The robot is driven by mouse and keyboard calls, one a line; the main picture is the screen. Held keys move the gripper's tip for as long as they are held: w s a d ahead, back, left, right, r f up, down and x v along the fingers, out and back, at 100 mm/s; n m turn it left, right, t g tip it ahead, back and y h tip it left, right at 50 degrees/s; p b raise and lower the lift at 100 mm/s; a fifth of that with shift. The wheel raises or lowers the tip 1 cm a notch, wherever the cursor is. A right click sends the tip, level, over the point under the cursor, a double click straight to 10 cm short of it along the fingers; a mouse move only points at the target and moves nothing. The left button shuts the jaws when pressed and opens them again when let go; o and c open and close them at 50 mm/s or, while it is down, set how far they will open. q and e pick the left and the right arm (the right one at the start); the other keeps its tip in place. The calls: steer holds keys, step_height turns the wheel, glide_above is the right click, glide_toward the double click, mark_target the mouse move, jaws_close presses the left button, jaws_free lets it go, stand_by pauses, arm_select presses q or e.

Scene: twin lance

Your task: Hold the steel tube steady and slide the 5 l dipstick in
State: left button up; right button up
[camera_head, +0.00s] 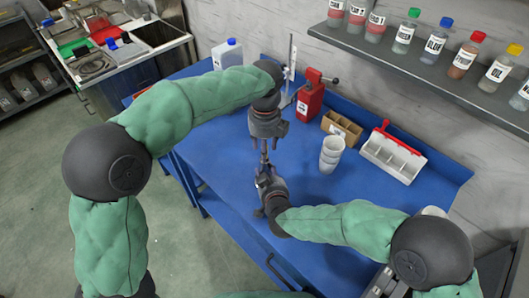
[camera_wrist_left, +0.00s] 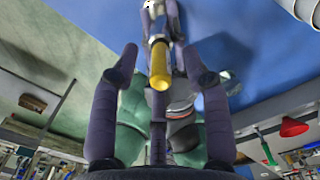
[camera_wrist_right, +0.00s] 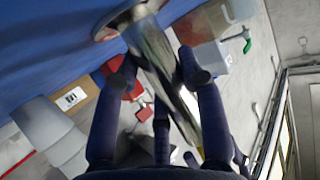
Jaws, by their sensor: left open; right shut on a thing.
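My right gripper (camera_head: 263,174) is shut on a grey metal tube-like piece (camera_wrist_right: 160,58), apparently the steel tube, held above the blue table. In the left wrist view a yellow blunt-ended cylinder (camera_wrist_left: 160,66) lies between my left fingers and lines up with the right gripper (camera_wrist_left: 156,12). I cannot tell whether the yellow part belongs to the tube or the dipstick. My left gripper (camera_head: 265,142) is open just above the right one, its fingers apart on either side of the yellow end. The 5 l dipstick cannot be made out with certainty.
The blue table (camera_head: 222,150) carries stacked white cups (camera_head: 331,153), a cardboard divider box (camera_head: 342,127), a white tray with a red handle (camera_head: 392,157), a red device (camera_head: 310,97) and a white canister (camera_head: 228,54). A shelf of bottles (camera_head: 420,62) hangs above right. The table's left part is clear.

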arm_select(q)
step_height(320, 180, up, 8)
steer(key=shift+r, duration=0.25)
arm_select(e)
steer(key=o, duration=1.3)
steer(key=shift+s+r, duration=0.1)
